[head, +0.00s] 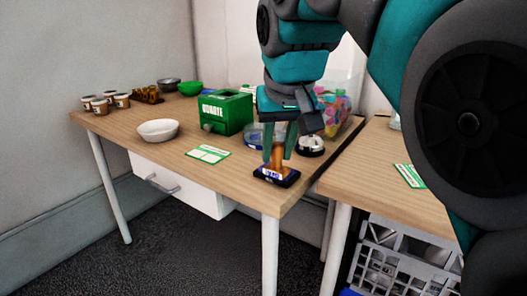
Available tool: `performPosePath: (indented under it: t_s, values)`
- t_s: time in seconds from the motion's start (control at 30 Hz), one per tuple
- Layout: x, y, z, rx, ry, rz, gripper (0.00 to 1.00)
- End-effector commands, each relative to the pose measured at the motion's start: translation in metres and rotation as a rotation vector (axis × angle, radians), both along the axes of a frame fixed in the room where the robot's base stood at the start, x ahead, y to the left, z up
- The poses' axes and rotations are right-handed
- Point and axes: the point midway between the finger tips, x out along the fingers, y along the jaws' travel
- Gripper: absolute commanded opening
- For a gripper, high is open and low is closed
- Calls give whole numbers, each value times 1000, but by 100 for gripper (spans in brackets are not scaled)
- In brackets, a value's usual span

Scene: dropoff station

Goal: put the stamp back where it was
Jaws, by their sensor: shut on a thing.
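The stamp (277,158) has a brown wooden handle and stands upright at the front right part of the wooden table. Its lower end is at a small dark ink pad (277,176) with a blue and white label; I cannot tell whether it touches the pad or is just above it. My gripper (279,152) points down from above with its green fingers on either side of the handle, shut on the stamp. The fingers hide part of the handle.
Close behind are a service bell (311,146) and a blue-rimmed round container (254,136). A green box (226,112), a green-white card (208,154) and a white bowl (158,130) stand to the left. A second table (375,165) adjoins at right across a narrow gap.

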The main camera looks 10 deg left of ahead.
Motion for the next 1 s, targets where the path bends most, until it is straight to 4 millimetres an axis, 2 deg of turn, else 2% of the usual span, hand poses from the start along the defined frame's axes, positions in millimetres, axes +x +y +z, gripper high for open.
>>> performPosePath:
  t_s: [0.3, 0.7, 1.0]
  values:
    - [42, 43, -7, -3, 4, 3, 0]
    - [86, 89, -13, 0, 2, 1, 0]
    - [98, 101, -14, -1, 2, 1, 0]
